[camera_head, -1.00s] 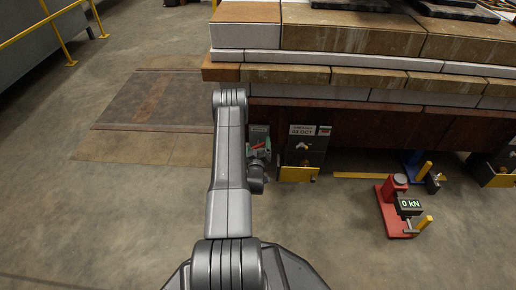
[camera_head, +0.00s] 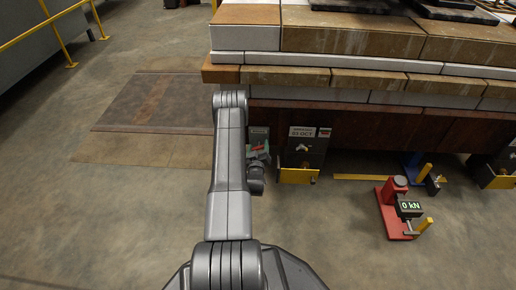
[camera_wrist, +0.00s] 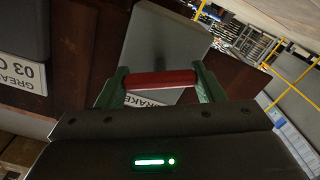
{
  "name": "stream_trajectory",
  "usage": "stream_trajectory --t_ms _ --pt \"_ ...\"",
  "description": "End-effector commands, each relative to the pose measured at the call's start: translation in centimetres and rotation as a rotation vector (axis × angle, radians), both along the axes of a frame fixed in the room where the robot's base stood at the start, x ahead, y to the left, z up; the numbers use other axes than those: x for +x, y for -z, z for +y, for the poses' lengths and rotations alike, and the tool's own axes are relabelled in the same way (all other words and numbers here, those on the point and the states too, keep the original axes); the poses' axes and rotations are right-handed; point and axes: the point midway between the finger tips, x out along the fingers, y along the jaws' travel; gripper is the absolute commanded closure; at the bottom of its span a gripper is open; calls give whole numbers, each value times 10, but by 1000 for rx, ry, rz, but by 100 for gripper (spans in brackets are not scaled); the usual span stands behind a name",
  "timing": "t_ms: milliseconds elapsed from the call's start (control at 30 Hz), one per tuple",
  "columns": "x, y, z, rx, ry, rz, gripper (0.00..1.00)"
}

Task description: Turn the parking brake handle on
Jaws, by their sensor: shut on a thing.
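The parking brake handle (camera_wrist: 160,79) is a red bar in the middle of the wrist view. My gripper (camera_wrist: 161,84) has a green finger at each end of the bar and is shut on it. Behind the bar are a partly covered white label (camera_wrist: 155,97) with letters like "BRAKE" and a grey plate (camera_wrist: 165,45). In the head view my gripper (camera_head: 258,153) is small at the lower edge of the rust-brown car side, right beside my arm. The handle's exact angle is hard to tell there.
A dark box with a yellow front (camera_head: 299,175) stands just right of my gripper. A red stand with a "0 kN" display (camera_head: 395,208) is farther right. Stacked blocks (camera_head: 350,32) lie above on the car. Floor on the left is open, with a yellow railing (camera_head: 45,20) beyond.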

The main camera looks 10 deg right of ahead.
Motion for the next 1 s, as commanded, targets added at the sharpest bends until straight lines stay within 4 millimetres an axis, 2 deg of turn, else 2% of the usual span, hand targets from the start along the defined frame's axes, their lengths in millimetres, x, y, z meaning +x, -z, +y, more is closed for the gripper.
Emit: stream_trajectory --t_ms 500,1000 --pt "-1 0 -1 308 0 -88 61" --pt "-1 0 -1 381 1 -108 61"
